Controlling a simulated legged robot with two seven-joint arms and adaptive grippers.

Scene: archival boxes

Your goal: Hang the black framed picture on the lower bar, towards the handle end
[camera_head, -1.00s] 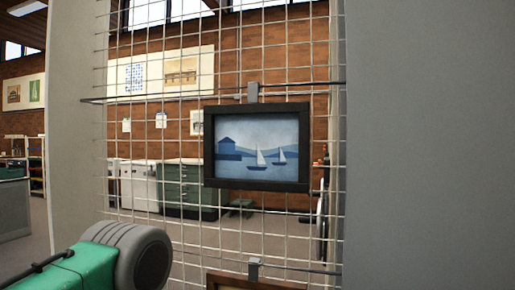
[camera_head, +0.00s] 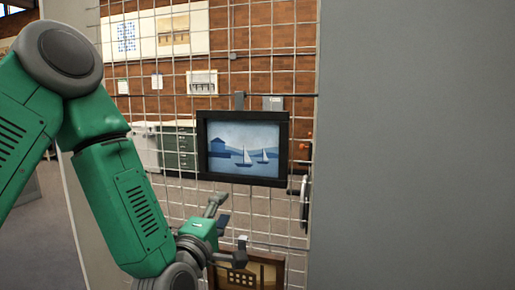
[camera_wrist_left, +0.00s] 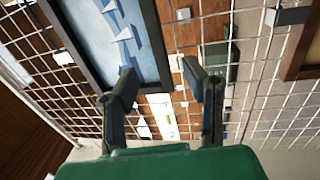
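The black framed picture (camera_head: 243,176), with sailboats on blue water, hangs against the wire grid from a grey hook on the upper bar (camera_head: 300,95). My left gripper (camera_head: 231,232) is below it in the head view, in front of the grid. In the left wrist view the fingers (camera_wrist_left: 160,80) are apart, and the black frame's edge (camera_wrist_left: 151,35) shows between and beyond them; I cannot tell whether they touch it. A brown framed picture (camera_head: 270,270) hangs below, partly behind my gripper. The lower bar is hard to make out. My right gripper is out of view.
The brown frame also shows in the left wrist view (camera_wrist_left: 304,45), with a grey hook (camera_wrist_left: 288,16) beside it. A plain grey panel (camera_head: 415,150) borders the grid on the right. Bare mesh shows left of the black picture.

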